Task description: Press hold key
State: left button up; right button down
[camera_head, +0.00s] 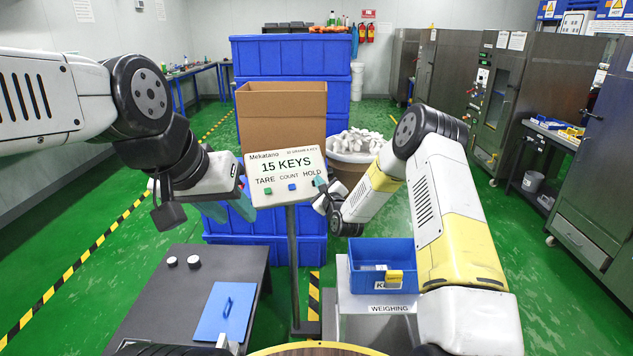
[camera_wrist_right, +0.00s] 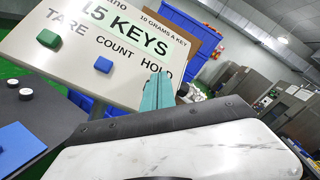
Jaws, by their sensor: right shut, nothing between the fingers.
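The meter panel (camera_head: 284,178) stands on a grey post and reads "15 KEYS", with TARE, COUNT and HOLD labels. The green key (camera_wrist_right: 48,38) is under TARE and the blue key (camera_wrist_right: 103,64) under COUNT. My right gripper (camera_head: 321,184) is shut and empty, its teal fingertips at the panel's lower right by HOLD. In the right wrist view the fingers (camera_wrist_right: 158,92) cover the spot below HOLD, so the hold key is hidden; I cannot tell whether they touch it. My left gripper (camera_head: 229,208) is open and empty, left of the panel.
A blue bin (camera_head: 367,252) with a few items sits on the weighing stand (camera_head: 343,300). Behind the panel are a cardboard box (camera_head: 282,115), blue crates and a tub of pale parts.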

jog(key=shift+w+f, duration=0.1)
dwell(0.5)
jog(key=shift+w+f, duration=0.2)
jog(key=shift+w+a+f, duration=0.2)
jog(key=shift+w+f, duration=0.05)
dwell(0.7)
jog(key=shift+s+d+r, duration=0.1)
jog(key=shift+s, duration=0.05)
jog(key=shift+s+d+r, duration=0.15)
jog(key=shift+s+r, duration=0.25)
jog(key=shift+r, duration=0.05)
dwell(0.4)
jog(key=s+r, duration=0.1)
jog(key=s+d+r, duration=0.1)
jog(key=s+r, duration=0.1)
jog(key=shift+s+d+r, duration=0.1)
jog(key=shift+s+r, duration=0.1)
jog(key=shift+r, duration=0.05)
dwell(0.6)
